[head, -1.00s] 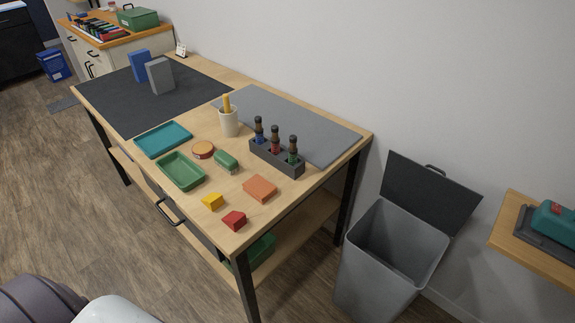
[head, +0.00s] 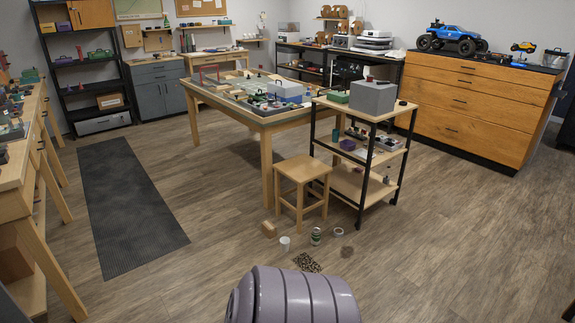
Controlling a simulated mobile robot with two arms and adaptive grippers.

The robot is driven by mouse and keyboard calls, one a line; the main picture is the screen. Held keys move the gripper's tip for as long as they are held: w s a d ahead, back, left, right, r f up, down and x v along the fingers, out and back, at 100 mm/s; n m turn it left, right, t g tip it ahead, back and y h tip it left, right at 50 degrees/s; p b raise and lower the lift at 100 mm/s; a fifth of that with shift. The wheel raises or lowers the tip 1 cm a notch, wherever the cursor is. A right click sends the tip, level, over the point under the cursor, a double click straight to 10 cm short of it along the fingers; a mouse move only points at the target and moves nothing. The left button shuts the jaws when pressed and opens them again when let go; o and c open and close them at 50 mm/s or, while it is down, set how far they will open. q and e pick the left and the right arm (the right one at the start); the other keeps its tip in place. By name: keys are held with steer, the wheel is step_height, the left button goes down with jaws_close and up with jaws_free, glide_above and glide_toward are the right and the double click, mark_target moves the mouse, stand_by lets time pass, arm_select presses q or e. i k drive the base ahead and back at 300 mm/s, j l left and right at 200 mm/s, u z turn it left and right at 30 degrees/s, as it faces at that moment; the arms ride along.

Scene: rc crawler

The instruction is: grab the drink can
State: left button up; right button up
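A small can-shaped item (head: 316,236), green and pale, stands on the floor in front of the cart. It looks like the drink can, but it is too small to read any label. A white cup-like item (head: 284,243) is on the floor to its left. Neither of my grippers is in view. Only a rounded purple-grey part of my own body shows at the bottom middle, nearer than the can.
A wooden stool (head: 302,187) and a shelved cart (head: 362,150) stand behind the can. Near it on the floor are a wooden block (head: 269,229), a tape-like ring (head: 338,232) and a patterned dark patch (head: 306,262). Floor at right is open.

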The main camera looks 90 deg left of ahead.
mark_target(315, 236)
steer(key=u, duration=2.55)
